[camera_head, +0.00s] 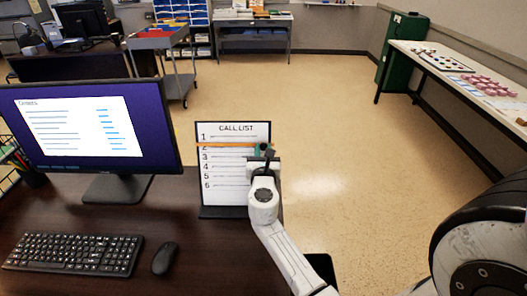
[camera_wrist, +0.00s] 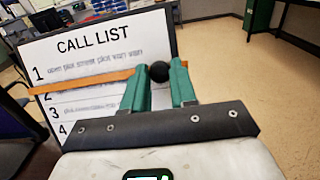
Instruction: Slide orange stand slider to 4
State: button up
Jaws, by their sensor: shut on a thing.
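The call list stand (camera_head: 222,180) stands upright on the dark desk, with numbered rows 1 to 6. Its orange slider (camera_head: 222,146) is a thin bar across the board at about row 2, below row 1. In the wrist view the orange slider (camera_wrist: 85,82) runs left from a round black knob (camera_wrist: 159,71). My gripper (camera_wrist: 160,85) has green fingers, one on each side of the knob, shut on it. In the head view my gripper (camera_head: 263,152) is at the board's right edge and hides the slider's right end.
A monitor (camera_head: 85,125), a keyboard (camera_head: 72,252) and a mouse (camera_head: 164,258) are on the desk, left of the stand. Open floor (camera_head: 330,130) lies behind and to the right. A long table (camera_head: 440,70) stands along the right wall.

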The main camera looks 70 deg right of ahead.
grip_shut()
jog(key=s+a+f+b, duration=0.1)
jog(key=a+f+b, duration=0.2)
jog(key=f+b, duration=0.5)
jog(key=shift+s+a+f, duration=0.25)
jog(key=shift+a+f, duration=0.05)
jog(key=shift+f, duration=0.55)
jog(key=o, duration=0.8)
grip_release()
jog(key=shift+o, duration=0.2)
